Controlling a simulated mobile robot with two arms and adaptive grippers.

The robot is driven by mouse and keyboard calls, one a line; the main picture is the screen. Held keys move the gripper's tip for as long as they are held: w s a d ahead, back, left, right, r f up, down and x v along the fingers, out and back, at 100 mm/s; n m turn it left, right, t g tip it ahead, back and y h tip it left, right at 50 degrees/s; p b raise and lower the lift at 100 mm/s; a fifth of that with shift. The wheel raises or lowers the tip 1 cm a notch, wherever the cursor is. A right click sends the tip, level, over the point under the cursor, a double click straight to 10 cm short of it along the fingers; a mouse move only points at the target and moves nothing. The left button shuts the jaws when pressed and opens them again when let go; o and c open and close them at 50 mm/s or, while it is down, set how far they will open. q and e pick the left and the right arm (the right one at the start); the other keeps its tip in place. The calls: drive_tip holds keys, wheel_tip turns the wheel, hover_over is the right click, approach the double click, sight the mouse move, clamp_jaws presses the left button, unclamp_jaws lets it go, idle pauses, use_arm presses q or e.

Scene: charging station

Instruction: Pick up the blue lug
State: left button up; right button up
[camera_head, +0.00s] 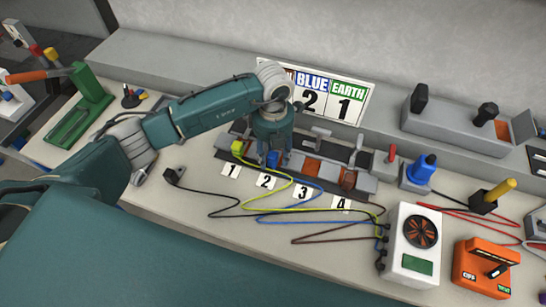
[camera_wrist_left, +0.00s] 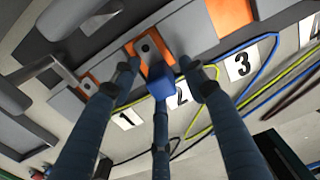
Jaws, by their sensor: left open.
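The blue lug (camera_head: 273,159) sits at the terminal row just behind the number 2 card, with its blue cable running off to the right. It also shows as a blue block in the left wrist view (camera_wrist_left: 161,84), in front of an orange plate with a dark hole. My left gripper (camera_head: 271,152) is directly over it and partly hides it in the head view. In the left wrist view its fingers are spread, one on each side of the lug and one below it. No grip on the lug shows. My right gripper is not in view.
A yellow-green lug (camera_head: 238,147) is at position 1, close to my gripper. A black lug (camera_head: 174,175) lies on the bench to the left. Coloured cables run to a white box (camera_head: 412,245). A sign (camera_head: 345,100) stands behind the terminal row.

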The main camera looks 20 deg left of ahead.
use_arm(q)
drive_tip(key=c, duration=1)
